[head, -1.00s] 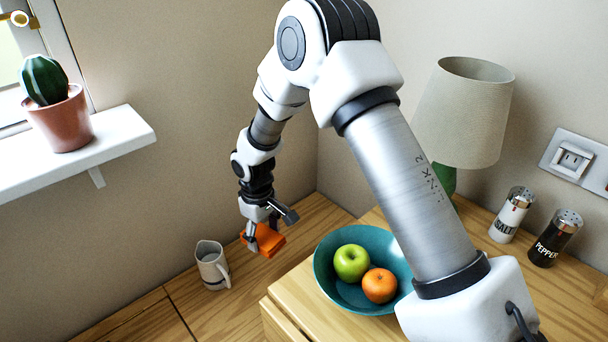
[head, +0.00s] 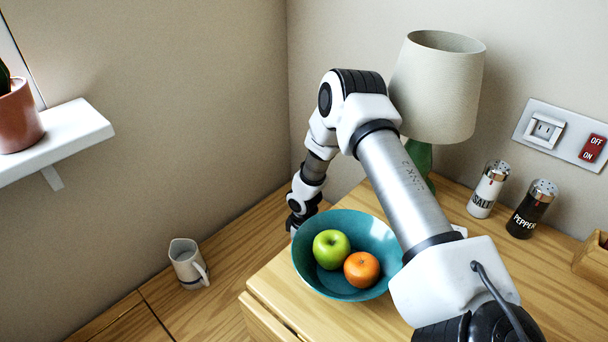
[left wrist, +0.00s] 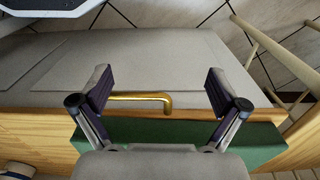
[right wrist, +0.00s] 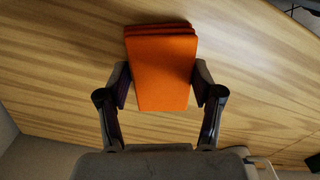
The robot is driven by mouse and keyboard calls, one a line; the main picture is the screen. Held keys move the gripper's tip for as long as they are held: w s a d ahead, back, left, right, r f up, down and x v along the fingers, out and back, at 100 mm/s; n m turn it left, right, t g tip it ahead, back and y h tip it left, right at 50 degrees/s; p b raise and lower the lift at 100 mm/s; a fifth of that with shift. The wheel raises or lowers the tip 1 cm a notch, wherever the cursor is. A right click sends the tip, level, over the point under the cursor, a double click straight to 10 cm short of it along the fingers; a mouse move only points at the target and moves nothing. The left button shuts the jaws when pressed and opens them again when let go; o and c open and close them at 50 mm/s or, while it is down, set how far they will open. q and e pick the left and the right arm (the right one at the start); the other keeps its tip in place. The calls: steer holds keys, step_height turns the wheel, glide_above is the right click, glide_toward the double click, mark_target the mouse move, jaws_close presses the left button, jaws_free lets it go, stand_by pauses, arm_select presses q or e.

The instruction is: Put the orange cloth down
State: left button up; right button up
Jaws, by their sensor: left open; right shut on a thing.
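The orange cloth (right wrist: 163,50) is a folded, layered block between the fingers of my right gripper (right wrist: 160,82) in the right wrist view. The gripper is shut on it, over a wooden surface (right wrist: 60,60). I cannot tell whether the cloth touches the wood. In the head view my right arm reaches down behind the teal bowl (head: 375,232), and the gripper and cloth are hidden there. My left gripper (left wrist: 160,84) is open and empty in the left wrist view, with a brass handle (left wrist: 140,97) showing between its fingers.
The bowl holds a green apple (head: 331,249) and an orange (head: 361,269). A grey mug (head: 188,263) stands on the lower wood at left. A lamp (head: 437,85), salt shaker (head: 488,190) and pepper shaker (head: 532,208) stand at right. Wood around the mug is clear.

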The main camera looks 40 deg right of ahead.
steer(key=shift+r, duration=0.1)
steer(key=o, duration=1)
steer(key=shift+r, duration=0.2)
step_height(320, 180, up, 12)
steer(key=p, duration=0.4)
steer(key=shift+f, duration=0.15)
